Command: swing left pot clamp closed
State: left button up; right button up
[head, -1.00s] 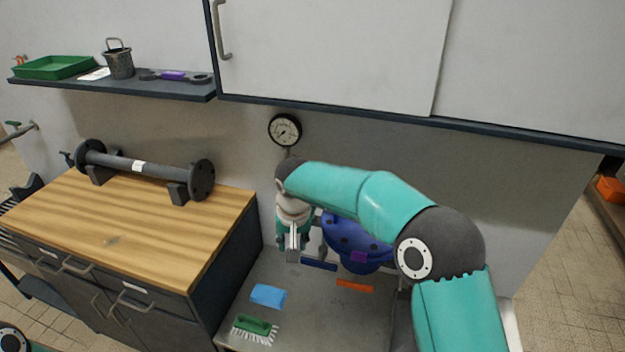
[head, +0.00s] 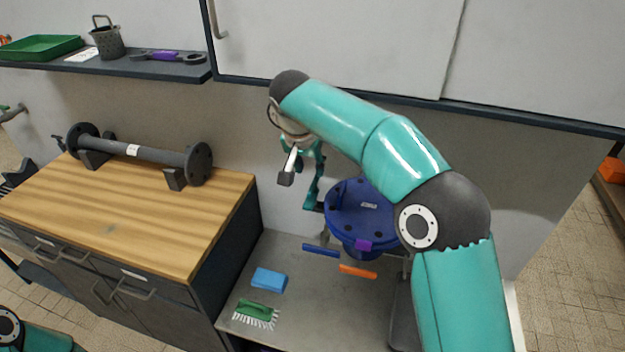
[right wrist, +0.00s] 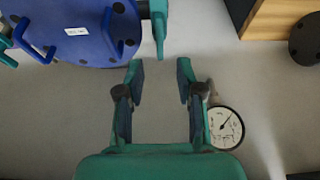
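The blue round pot (head: 362,212), with a flanged lid, stands at the back of the grey bench. The left pot clamp (head: 313,190), a teal upright piece, shows at the pot's left side; gripper parts overlap its upper end. In the right wrist view the pot (right wrist: 85,30) is at the upper left, with the clamp (right wrist: 158,25) beside its rim. My right gripper (right wrist: 160,75) is open and empty, its fingers apart just beyond the clamp's end. My left gripper is not in view.
A blue sponge (head: 269,279), a green brush (head: 256,313), a blue bar (head: 321,250) and an orange bar (head: 357,271) lie on the bench (head: 310,310). A pressure gauge (right wrist: 225,127) hangs on the wall near my right gripper. A wooden-topped cabinet (head: 130,215) stands left.

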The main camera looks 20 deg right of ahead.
aim_at(313, 183)
jog(key=p+x, duration=0.1)
jog(key=x, duration=0.6)
jog(key=shift+f, duration=0.2)
grip_shut()
